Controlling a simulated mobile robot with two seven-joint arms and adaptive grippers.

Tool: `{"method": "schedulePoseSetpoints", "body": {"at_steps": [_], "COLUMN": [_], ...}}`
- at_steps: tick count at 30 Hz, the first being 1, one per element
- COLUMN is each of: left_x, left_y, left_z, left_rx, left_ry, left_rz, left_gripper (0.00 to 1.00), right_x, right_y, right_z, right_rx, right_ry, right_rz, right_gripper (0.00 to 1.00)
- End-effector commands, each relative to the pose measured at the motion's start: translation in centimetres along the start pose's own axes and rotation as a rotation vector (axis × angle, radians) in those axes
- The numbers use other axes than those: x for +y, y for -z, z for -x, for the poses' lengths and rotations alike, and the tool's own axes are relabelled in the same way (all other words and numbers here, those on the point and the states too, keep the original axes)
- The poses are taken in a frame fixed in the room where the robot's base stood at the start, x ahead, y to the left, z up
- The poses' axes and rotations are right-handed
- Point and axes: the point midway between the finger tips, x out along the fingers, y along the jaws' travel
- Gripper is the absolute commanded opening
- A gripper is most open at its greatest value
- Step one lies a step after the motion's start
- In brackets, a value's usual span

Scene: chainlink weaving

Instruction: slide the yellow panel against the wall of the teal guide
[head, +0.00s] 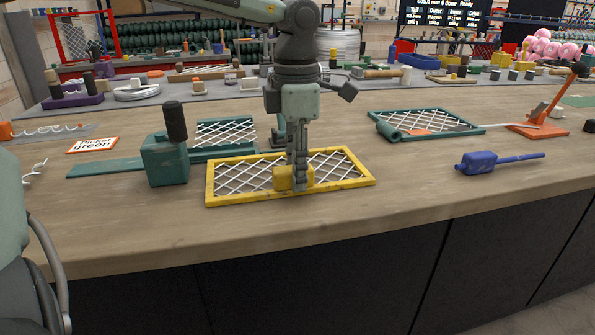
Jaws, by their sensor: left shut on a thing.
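The yellow panel (235,199), a yellow frame with white diamond mesh, lies flat near the front of the wooden bench. My left gripper (299,186) points straight down over its middle and is shut on the panel's yellow block-shaped grip (283,178). The gripper hides part of the mesh and the far rail. The teal guide (108,168) is a long low strip behind and left of the panel, with a teal block (165,162) and black knob on it. I cannot tell whether the panel's far edge touches the guide. My right gripper is not in view.
A teal mesh frame (226,133) lies behind the guide. Another teal mesh panel (425,123) lies at right, near an orange stand (540,127). A blue handled tool (487,162) lies front right.

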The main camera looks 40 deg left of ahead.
Motion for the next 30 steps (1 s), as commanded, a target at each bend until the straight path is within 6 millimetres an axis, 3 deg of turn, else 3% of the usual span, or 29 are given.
{"method": "schedulePoseSetpoints", "body": {"at_steps": [8, 30], "left_x": [0.85, 0.66], "left_y": [-0.01, -0.01], "left_z": [0.05, 0.04], "left_rx": [0.000, 0.000], "left_ry": [-0.001, 0.000], "left_rz": [0.000, 0.000], "left_gripper": [0.00, 0.00], "right_x": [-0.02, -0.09], "right_y": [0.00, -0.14], "right_z": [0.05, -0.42], "right_rx": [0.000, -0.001], "right_ry": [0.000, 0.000], "right_rz": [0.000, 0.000], "right_gripper": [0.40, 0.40]}}
